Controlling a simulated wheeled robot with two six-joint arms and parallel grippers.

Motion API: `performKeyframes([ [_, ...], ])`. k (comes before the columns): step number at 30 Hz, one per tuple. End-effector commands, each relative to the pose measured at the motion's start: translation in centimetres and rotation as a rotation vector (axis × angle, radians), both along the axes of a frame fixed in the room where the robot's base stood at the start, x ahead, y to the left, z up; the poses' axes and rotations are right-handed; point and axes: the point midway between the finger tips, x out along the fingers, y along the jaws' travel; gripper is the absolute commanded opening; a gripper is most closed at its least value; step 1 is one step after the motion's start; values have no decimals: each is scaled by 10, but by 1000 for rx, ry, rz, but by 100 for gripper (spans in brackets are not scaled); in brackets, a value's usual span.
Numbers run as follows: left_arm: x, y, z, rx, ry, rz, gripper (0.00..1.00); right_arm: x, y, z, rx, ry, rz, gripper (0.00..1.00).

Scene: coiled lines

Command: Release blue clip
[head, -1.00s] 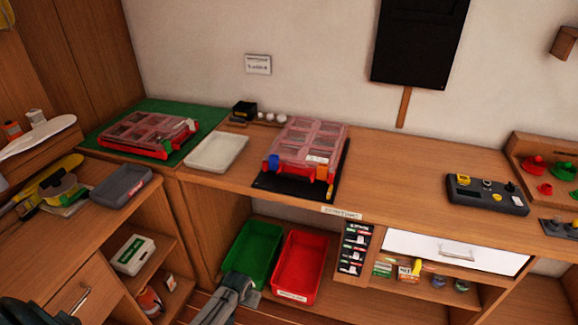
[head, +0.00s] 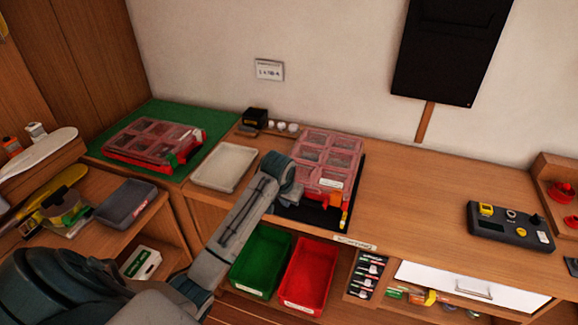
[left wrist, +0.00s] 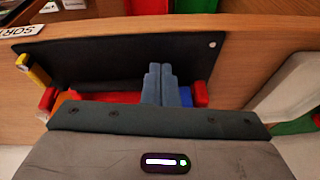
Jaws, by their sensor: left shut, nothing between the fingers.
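The red box with a clear compartmented lid (head: 330,150) sits on a black mat (head: 318,219) on the bench. An orange clip (head: 336,199) is at its front right. The blue clip is hidden behind my left arm in the head view. In the left wrist view the blue clip (left wrist: 186,97) shows partly, close beside my fingers on the box's red front (left wrist: 110,97). My left gripper (left wrist: 161,70) is shut and empty. In the head view the left gripper (head: 291,193) is at the box's front left corner. I cannot tell whether it touches the clip. My right gripper is out of view.
A white tray (head: 224,167) lies left of the box. A similar box (head: 152,143) stands on a green mat further left. Green (head: 262,259) and red (head: 307,275) bins are below the bench.

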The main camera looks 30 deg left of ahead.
Motion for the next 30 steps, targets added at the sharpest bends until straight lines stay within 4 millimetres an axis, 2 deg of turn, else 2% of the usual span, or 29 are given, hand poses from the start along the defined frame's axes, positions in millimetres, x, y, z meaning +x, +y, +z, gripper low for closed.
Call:
performKeyframes([
  [8, 33, 17, 40, -13, -11, 36, 0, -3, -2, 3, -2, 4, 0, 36],
  [15, 71, 39, 100, -40, -22, 85, 0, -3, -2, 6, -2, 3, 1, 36],
  [18, 80, 46, 117, -49, -25, 101, 0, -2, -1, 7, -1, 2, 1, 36],
  [22, 85, 50, 129, -55, -26, 111, 0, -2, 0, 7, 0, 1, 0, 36],
  [30, 86, 51, 131, -57, -25, 111, 0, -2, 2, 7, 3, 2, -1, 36],
])
